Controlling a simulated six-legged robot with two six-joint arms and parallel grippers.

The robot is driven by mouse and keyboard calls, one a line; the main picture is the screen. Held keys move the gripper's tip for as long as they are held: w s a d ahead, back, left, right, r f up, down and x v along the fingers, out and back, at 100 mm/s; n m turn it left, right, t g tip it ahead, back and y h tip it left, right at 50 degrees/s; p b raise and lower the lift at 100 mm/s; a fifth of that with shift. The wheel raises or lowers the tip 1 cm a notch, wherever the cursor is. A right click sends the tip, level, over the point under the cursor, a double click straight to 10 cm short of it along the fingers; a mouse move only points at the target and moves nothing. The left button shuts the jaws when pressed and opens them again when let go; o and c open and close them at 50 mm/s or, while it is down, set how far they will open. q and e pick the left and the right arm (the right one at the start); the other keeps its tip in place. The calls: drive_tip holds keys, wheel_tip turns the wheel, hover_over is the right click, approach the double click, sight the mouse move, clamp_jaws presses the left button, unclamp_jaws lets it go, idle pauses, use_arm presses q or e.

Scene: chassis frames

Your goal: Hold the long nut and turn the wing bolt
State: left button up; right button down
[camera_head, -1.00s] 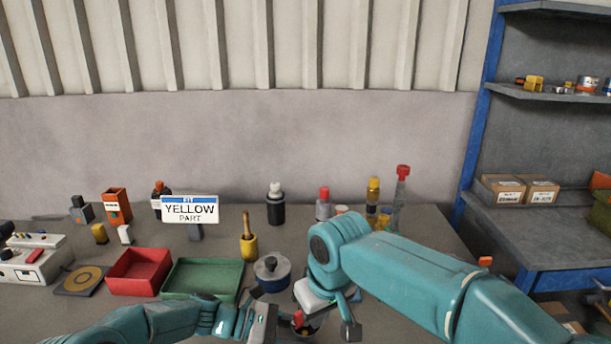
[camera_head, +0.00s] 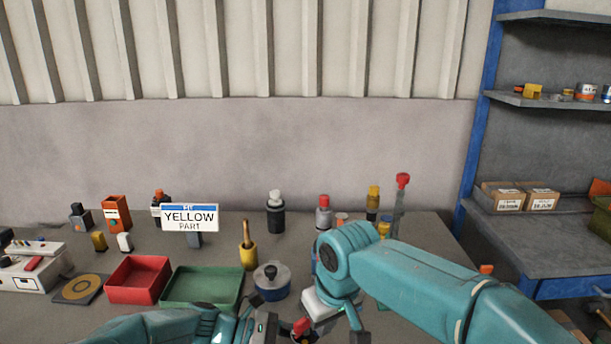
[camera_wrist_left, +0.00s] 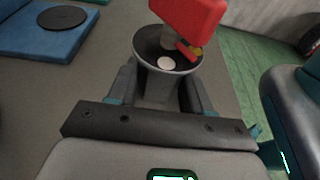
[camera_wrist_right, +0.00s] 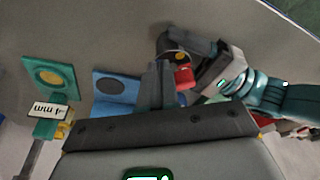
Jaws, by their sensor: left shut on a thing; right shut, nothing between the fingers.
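My left gripper (camera_wrist_left: 160,92) is shut on a dark grey, cup-topped piece (camera_wrist_left: 163,82), which looks like the long nut. A red wing bolt (camera_wrist_left: 188,18) stands over its open top; how far it is seated I cannot tell. The red part also shows in the head view (camera_head: 302,327) at the bottom middle, and in the right wrist view (camera_wrist_right: 184,78). My right gripper (camera_wrist_right: 160,72) is shut and empty, its tips close to the red part in that view; contact is unclear. In the head view my right arm covers part of the bench.
Shelves (camera_head: 560,255) are at the right.

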drive_tip(key=v, duration=0.4)
drive_tip(key=w+v, duration=0.1)
drive_tip(key=shift+a+r, duration=0.3)
drive_tip(key=shift+r, duration=0.25)
use_arm(q)
drive_tip(key=o, duration=0.9)
drive_tip(key=shift+c, duration=0.2)
